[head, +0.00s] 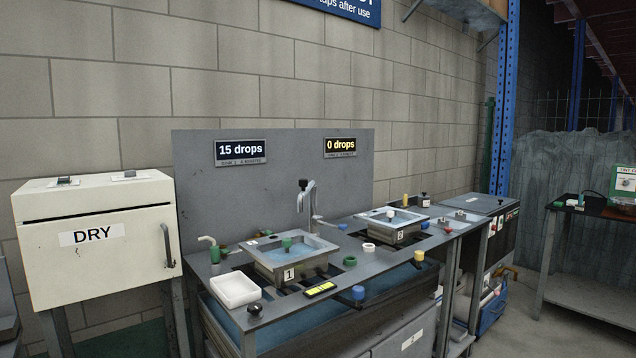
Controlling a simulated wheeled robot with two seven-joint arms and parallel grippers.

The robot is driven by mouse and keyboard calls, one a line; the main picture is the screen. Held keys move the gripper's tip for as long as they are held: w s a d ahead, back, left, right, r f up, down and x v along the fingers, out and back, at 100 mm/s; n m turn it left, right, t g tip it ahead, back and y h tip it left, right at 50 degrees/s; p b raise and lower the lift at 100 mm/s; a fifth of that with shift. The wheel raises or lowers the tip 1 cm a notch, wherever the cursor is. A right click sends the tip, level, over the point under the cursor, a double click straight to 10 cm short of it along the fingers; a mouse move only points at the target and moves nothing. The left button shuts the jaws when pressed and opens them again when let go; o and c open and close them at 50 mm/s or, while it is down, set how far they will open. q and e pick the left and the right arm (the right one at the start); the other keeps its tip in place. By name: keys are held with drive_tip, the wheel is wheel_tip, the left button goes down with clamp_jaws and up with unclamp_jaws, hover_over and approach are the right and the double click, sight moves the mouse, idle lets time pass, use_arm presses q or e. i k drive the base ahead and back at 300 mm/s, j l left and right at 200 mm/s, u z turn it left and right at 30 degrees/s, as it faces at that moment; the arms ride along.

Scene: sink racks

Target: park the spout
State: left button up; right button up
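A grey metal tap with a spout (311,201) stands behind and between two sinks, with a dark knob (303,184) at its top. Its outlet is small, and I cannot tell exactly which way it points. Sink 1 (290,271), front left, holds bluish water and a green-topped item (287,243). Sink 2 (400,236), further right, also looks filled. A display above the left side (241,150) reads "15 drops"; another display (340,145) reads "0 drops" in yellow. Neither of my grippers is in view.
A white tray (235,290), a black knob (254,309) and several small coloured caps sit on the grey counter. A cream DRY cabinet (96,238) stands at the left. A dark cart (590,212) stands at the right beyond open floor.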

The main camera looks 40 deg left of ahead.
sight(303, 183)
drive_tip(key=i+u, duration=0.45)
drive_tip(key=i+l+u, duration=0.1)
drive_tip(key=i+u, duration=0.15)
drive_tip(key=u, duration=0.25)
drive_tip(key=i+l+u, duration=0.25)
drive_tip(key=u, duration=0.2)
drive_tip(key=i, duration=0.1)
